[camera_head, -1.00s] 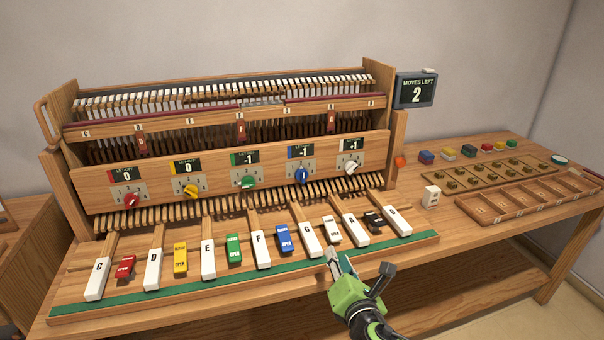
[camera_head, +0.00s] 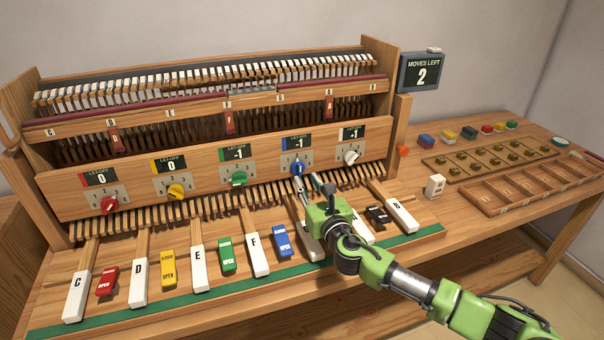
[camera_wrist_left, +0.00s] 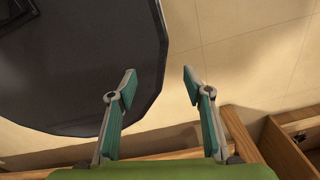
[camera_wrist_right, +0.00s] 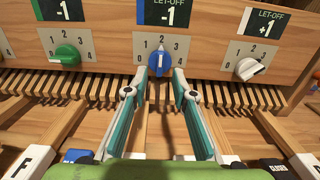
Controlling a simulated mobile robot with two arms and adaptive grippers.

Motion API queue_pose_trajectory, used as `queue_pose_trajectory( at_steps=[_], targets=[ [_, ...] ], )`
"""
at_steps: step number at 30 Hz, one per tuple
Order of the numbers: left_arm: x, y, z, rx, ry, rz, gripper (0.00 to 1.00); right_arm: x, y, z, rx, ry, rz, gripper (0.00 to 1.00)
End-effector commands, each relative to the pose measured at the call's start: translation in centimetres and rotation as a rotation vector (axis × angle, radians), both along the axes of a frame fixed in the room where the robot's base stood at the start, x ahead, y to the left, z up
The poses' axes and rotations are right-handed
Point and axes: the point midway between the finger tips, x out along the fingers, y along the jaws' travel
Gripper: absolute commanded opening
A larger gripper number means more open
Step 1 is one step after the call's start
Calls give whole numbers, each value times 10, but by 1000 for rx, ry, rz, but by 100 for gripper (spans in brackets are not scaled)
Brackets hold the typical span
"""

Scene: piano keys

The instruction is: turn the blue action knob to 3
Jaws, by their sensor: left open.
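The blue knob (camera_head: 298,168) sits on the wooden front panel under a display reading -1. My right gripper (camera_head: 313,184) is open just in front of the blue knob. Its fingertips (camera_wrist_right: 160,82) appear to either side of and below the knob, with nothing between them; contact is not clear. My left gripper (camera_wrist_left: 160,80) is open and empty, away from the panel, and not in the head view.
Red (camera_head: 109,204), yellow (camera_head: 176,191), green (camera_head: 238,178) and white (camera_head: 351,157) knobs share the panel. White keys (camera_head: 198,268) and coloured open/closed tabs lie below. A screen (camera_head: 419,72) reads moves left 2. Trays (camera_head: 530,190) stand at right.

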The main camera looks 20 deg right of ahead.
Motion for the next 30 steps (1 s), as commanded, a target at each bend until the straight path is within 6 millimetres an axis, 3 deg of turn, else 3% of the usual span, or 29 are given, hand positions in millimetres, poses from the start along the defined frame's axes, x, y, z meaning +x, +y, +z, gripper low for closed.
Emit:
queue_pose_trajectory(
  at_steps=[3,6,12,22,25,30],
  targets=[
    [24,-2,1,-4,-35,0,46,20,1,1,2,-1,-1,24],
    [32,-3,1,-5,-47,0,46,33,1,0,1,-1,-1,24],
    [25,-2,-1,-4,-36,0,46,46,2,0,1,0,0,24],
    [12,-1,-2,-2,-17,0,46,48,2,-1,1,1,0,24],
    [12,-1,-2,-2,-17,0,46,48,2,-1,1,1,0,0],
    [13,-1,-2,-2,-18,1,46,48,2,-1,1,1,0,0]
  ],
)
